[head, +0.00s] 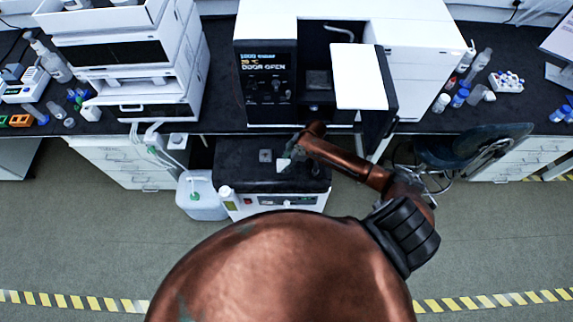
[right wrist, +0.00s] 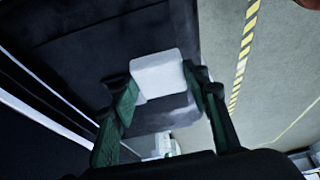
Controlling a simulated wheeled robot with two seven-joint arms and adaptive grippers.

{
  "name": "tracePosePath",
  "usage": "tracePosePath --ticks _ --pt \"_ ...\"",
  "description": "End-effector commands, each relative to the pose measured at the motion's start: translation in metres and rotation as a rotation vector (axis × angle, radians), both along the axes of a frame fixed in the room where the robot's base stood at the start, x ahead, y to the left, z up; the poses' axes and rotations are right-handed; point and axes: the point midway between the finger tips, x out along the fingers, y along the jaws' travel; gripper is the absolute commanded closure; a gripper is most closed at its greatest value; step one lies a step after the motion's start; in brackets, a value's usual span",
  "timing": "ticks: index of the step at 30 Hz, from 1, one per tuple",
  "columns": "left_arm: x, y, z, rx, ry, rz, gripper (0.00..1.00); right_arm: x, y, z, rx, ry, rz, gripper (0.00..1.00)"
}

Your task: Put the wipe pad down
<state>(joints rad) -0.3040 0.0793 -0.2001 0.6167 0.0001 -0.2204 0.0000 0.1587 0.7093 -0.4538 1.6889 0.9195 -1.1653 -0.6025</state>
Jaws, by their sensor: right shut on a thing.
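The wipe pad is a small pale block (right wrist: 157,74) in the right wrist view, between the two green fingers of my right gripper (right wrist: 165,98). The gripper is shut on it. A dark surface lies behind the pad, and I cannot tell whether the pad touches it. In the head view my right gripper (head: 292,152) is over the black top of a low cabinet (head: 310,181). A pale patch at the fingers (head: 282,164) looks like the pad. My left gripper is not in view.
A small grey square (head: 265,155) is on the cabinet top. Behind stands a white instrument (head: 420,55) with its door open above the bench. A white jug (head: 205,203) with tubing stands left of the cabinet. A dark chair (head: 460,148) is at right.

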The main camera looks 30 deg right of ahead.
Motion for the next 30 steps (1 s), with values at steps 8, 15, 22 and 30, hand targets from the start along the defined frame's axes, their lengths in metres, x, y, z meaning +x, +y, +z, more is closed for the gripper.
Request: tracePosePath --ticks 8,15,22,30 --pt "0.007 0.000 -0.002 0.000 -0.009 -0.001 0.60 0.015 -0.012 -0.022 0.000 -0.002 0.001 0.77" --pt "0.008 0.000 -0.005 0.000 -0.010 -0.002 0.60 0.017 -0.013 -0.052 0.001 -0.001 0.001 0.77" --pt "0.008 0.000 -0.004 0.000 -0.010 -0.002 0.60 0.017 -0.014 -0.055 0.000 -0.002 0.002 0.77" --pt "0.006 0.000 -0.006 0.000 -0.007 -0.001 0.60 0.016 -0.014 -0.058 0.000 -0.002 0.002 0.53"
